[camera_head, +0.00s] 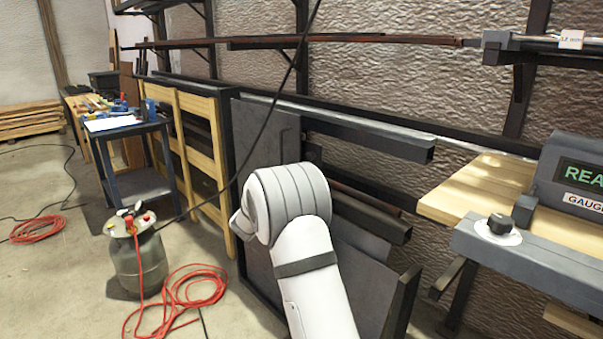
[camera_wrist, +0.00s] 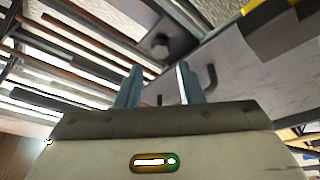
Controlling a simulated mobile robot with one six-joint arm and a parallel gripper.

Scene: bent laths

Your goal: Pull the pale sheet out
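In the head view a dark rack (camera_head: 240,125) stands against the wall with flat grey sheets in it. One grey sheet (camera_head: 262,140) stands upright behind my arm, and another (camera_head: 360,262) leans lower to the right. I cannot tell which one is the pale sheet. My gripper (camera_wrist: 158,88) shows in the wrist view with its two fingers apart and no clear object held between them. A grey panel (camera_wrist: 245,75) with a dark hook-like part lies to their right in that view. In the head view my own arm hides the gripper.
A wooden bench top (camera_head: 485,188) and a gauge box (camera_head: 578,180) stand at the right. A dark beam end (camera_head: 405,146) juts out beside the rack. A grey-green tank (camera_head: 138,262) and a red hose (camera_head: 185,295) lie on the left floor. Open floor shows at far left.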

